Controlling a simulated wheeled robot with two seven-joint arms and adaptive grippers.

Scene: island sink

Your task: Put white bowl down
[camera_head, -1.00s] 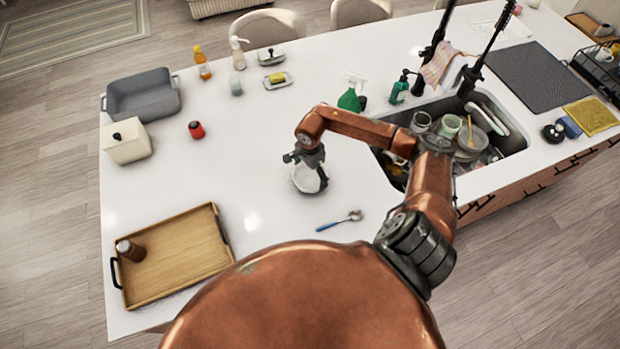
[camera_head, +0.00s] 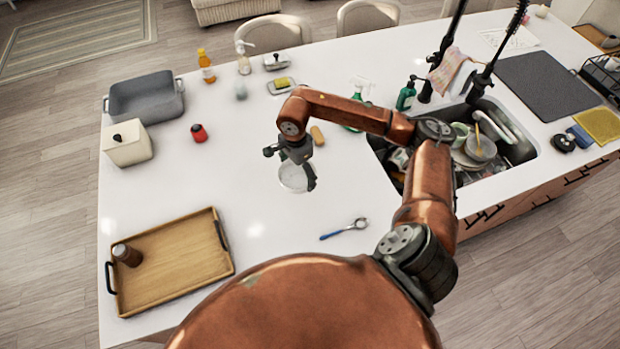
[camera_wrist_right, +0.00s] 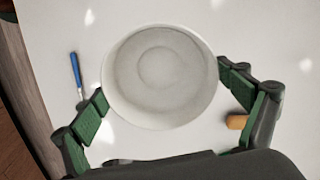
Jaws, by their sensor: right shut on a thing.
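The white bowl (camera_head: 293,177) is over the white countertop, left of the sink. It fills the middle of the right wrist view (camera_wrist_right: 160,75), its open inside facing that camera, and looks empty. My right gripper (camera_head: 297,168) is shut on it, with the green-padded fingers at opposite sides of the bowl. The arm hides part of the bowl in the head view. I cannot tell whether the bowl touches the counter. My left gripper is not in view.
A blue-handled spoon (camera_head: 344,229) lies below the bowl, and an orange-brown object (camera_head: 317,135) lies above it. A wooden tray (camera_head: 215,272), red item (camera_head: 198,133) and grey basin (camera_head: 146,96) are leftward. The full sink (camera_head: 520,152) is rightward. Counter left of the bowl is clear.

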